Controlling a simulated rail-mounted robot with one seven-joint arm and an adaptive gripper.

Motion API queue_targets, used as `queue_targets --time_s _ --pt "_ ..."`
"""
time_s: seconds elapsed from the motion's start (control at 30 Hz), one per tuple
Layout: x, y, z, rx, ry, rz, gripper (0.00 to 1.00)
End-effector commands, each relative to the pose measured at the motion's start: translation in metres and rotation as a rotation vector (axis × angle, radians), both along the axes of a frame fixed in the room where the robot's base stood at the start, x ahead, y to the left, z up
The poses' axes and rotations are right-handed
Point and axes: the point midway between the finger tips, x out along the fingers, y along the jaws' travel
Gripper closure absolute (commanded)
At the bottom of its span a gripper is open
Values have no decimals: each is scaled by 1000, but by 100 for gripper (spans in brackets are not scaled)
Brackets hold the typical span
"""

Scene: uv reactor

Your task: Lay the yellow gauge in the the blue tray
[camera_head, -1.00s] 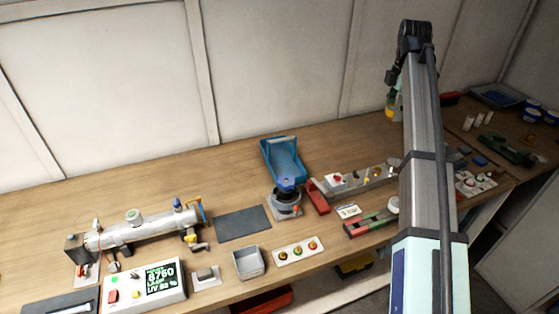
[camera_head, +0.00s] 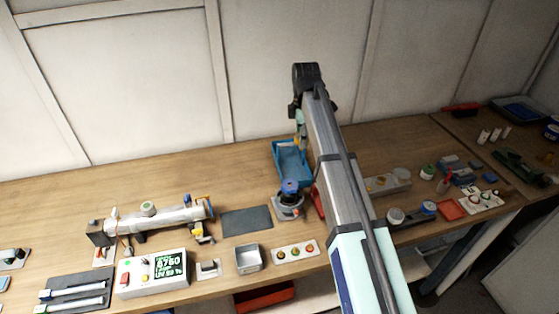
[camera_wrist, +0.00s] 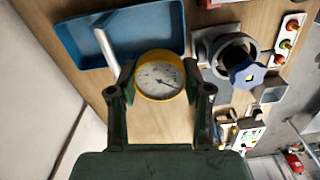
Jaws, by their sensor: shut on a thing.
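The yellow gauge (camera_wrist: 160,75) has a round yellow rim and a white dial, with a grey stem reaching out over the tray in the wrist view. My gripper (camera_wrist: 158,85) is shut on the gauge, with one finger on each side of it. The blue tray (camera_wrist: 67,42) lies just beyond the gauge in the wrist view. In the head view the blue tray (camera_head: 280,176) stands on the bench towards the wall, partly hidden by my arm. The gauge is mostly hidden there.
A grey clamp with a blue knob (camera_head: 289,187) stands at the tray's front end. A dark mat (camera_head: 247,221) and a steel reactor tube (camera_head: 160,218) lie to the left. The wall is close behind the tray. Bare wood shows left of the tray.

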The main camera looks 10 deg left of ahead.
Motion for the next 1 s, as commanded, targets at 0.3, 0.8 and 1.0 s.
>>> queue_targets --time_s 0.3,0.8,1.0 --pt "5 -1 -8 0 -1 -101 87" --pt "4 -1 -55 0 -1 -99 87" --pt "4 -1 -61 0 -1 -99 87"
